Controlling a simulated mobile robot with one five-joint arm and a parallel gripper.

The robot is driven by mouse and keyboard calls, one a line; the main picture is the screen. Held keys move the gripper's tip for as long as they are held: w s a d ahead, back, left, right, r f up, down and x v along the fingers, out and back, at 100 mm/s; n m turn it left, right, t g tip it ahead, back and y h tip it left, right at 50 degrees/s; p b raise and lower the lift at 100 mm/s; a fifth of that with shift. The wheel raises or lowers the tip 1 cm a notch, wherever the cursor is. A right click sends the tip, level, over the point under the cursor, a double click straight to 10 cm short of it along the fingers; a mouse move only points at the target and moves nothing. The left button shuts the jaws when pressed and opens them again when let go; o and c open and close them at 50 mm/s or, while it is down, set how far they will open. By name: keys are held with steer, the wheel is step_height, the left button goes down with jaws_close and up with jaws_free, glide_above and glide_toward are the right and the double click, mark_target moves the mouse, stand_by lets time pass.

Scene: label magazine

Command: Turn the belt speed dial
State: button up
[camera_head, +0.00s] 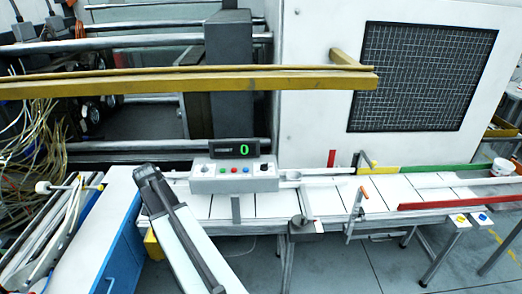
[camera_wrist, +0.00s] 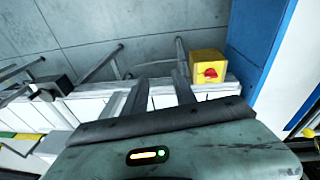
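A light grey control box (camera_head: 235,184) stands on the conveyor's near edge in the head view. Its top has a grey knob (camera_head: 205,169), several coloured buttons and a dark knob (camera_head: 264,168). I cannot read which knob is the belt speed dial. A display (camera_head: 234,149) above the box shows a green 0. My gripper (camera_head: 150,176) is left of the box and apart from it; its fingers are hard to make out there. In the wrist view my gripper (camera_wrist: 161,77) has two separated fingers with nothing between them. The control box is not seen in the wrist view.
A yellow box with a red knob (camera_wrist: 210,73) sits right of my fingers in the wrist view. A blue cabinet (camera_head: 122,245) stands at left. A yellow bar (camera_head: 190,83) crosses above the machine. A red rail (camera_head: 455,202) lies right along the conveyor.

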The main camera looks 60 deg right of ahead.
steer(key=s+d+r+m+h+p, duration=0.1)
steer(key=s+d+r+m+p, duration=0.25)
steer(key=d, duration=0.85)
steer(key=d+r+m+h+p, duration=0.15)
steer(key=d+r+m, duration=0.35)
steer(key=d, duration=0.7)
steer(key=m+g+p, duration=0.2)
steer(key=m+p, duration=0.1)
steer(key=m, duration=0.2)
glide_toward(264, 164)
steer(key=b+x, duration=0.7)
steer(key=x, duration=0.1)
steer(key=shift+w+d+f, duration=0.1)
steer(key=shift+d+f, duration=0.05)
steer(key=shift+f, duration=0.15)
steer(key=shift+r, duration=0.15)
jaws_close()
